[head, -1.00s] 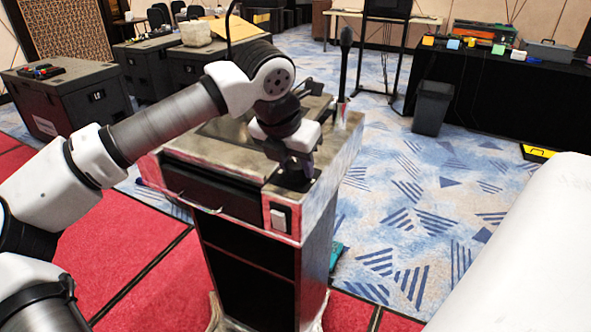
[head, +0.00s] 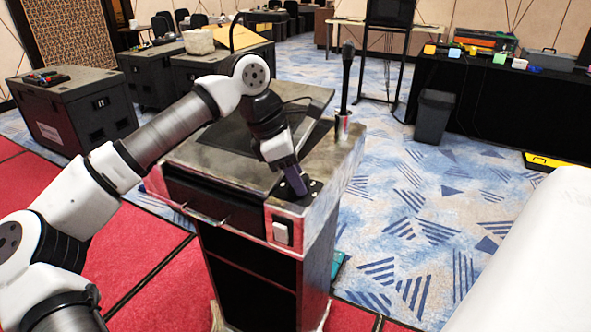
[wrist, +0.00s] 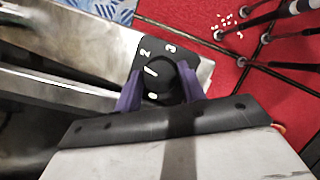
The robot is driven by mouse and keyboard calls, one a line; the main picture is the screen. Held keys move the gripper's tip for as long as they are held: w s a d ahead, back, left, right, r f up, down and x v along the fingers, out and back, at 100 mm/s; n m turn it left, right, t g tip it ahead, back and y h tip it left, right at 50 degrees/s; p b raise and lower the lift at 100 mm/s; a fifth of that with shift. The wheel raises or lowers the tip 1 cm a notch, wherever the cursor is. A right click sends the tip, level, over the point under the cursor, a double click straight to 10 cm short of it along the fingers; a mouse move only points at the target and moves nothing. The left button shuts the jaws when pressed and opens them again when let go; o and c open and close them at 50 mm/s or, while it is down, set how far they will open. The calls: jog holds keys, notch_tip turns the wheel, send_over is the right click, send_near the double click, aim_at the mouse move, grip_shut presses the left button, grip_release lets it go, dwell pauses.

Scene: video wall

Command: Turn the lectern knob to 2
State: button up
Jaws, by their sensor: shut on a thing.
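The lectern (head: 222,160) stands in the middle of the head view. Its black knob (wrist: 161,84) sits on a dark plate with white marks at the top right corner. In the wrist view the plate shows a 2 (wrist: 146,51) and a 3 (wrist: 171,47). A slanted white stroke at the knob's upper left points toward the 2 side; I cannot tell whether it is the pointer or a numeral. My gripper (wrist: 160,88) is shut on the knob, with one purple finger on each side. In the head view my gripper (head: 298,188) hides the knob.
A microphone (head: 345,85) stands upright at the lectern's back right corner. A light switch-like button (head: 282,232) is on its front. A black bin (head: 434,116) and a black-draped table (head: 478,110) are at the right. Dark cases (head: 75,112) stand at the left.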

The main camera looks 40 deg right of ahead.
jog(key=shift+w+d+r+m+g+y+p, duration=0.1)
jog(key=shift+m+g+y+p, duration=0.35)
jog(key=shift+m, duration=1.15)
jog(key=o, duration=1)
jog(key=b+v, duration=0.1)
jog(key=v, duration=1.2)
jog(key=shift+w+r, duration=0.1)
jog(key=shift+r, duration=0.25)
